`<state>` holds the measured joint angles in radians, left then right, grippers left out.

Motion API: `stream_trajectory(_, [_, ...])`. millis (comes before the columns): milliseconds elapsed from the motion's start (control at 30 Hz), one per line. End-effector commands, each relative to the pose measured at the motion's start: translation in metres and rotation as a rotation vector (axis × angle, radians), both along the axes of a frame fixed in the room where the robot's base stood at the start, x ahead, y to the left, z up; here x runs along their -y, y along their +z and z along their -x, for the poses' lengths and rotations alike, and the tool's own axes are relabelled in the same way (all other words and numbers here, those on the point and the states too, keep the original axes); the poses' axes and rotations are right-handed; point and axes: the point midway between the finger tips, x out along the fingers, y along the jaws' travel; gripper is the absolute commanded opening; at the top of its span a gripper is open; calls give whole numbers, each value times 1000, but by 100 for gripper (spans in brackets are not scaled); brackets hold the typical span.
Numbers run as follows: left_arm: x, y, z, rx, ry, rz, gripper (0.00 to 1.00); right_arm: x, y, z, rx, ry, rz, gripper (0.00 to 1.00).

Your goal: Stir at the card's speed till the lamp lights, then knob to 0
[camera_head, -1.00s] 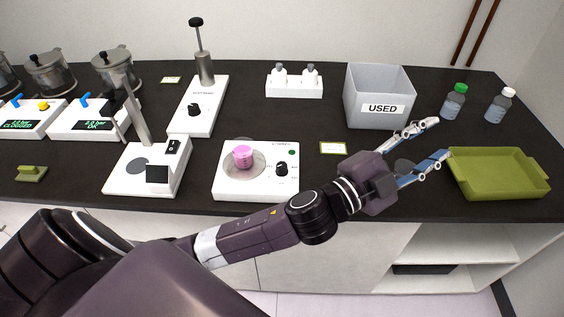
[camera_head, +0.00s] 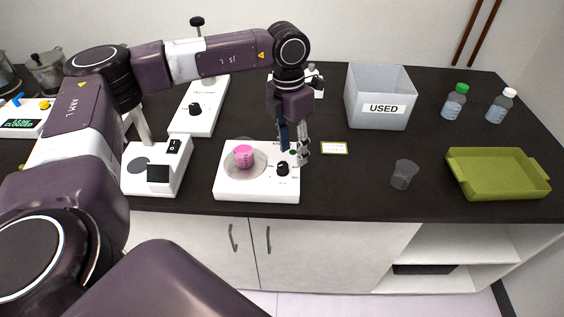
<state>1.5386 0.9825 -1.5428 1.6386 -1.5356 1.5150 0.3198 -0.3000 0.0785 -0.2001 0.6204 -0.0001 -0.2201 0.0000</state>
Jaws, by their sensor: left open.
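The white stirrer (camera_head: 229,187) stands near the front edge of the bench. A vessel of pink liquid (camera_head: 243,156) sits on its round plate. Its black knob (camera_head: 282,169) is at the right of its top. A small dark green lamp (camera_head: 293,153) is behind the knob, partly among my fingers; whether it is lit I cannot tell. The small yellow-edged card (camera_head: 334,148) lies right of the stirrer; its writing is too small to read. My left gripper (camera_head: 295,152) points down with open fingers, just behind and above the knob. My right gripper is out of view.
A clear empty cup (camera_head: 404,174) and a green tray (camera_head: 498,190) are at the right. A grey USED bin (camera_head: 377,121) stands behind the card. A white device with a switch (camera_head: 137,186) stands left of the stirrer. Bench between card and cup is clear.

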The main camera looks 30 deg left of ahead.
Motion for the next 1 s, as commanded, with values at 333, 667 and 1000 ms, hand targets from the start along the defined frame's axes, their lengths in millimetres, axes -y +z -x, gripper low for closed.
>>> stream_trajectory(333, [-33, -17, 4, -21, 37, -82, 40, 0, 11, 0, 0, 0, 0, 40])
stream_trajectory(667, [-32, -62, 3, -17, 36, -80, 40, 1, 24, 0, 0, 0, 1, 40])
stream_trajectory(1000, [-31, -69, 3, -16, 35, -78, 40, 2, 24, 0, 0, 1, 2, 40])
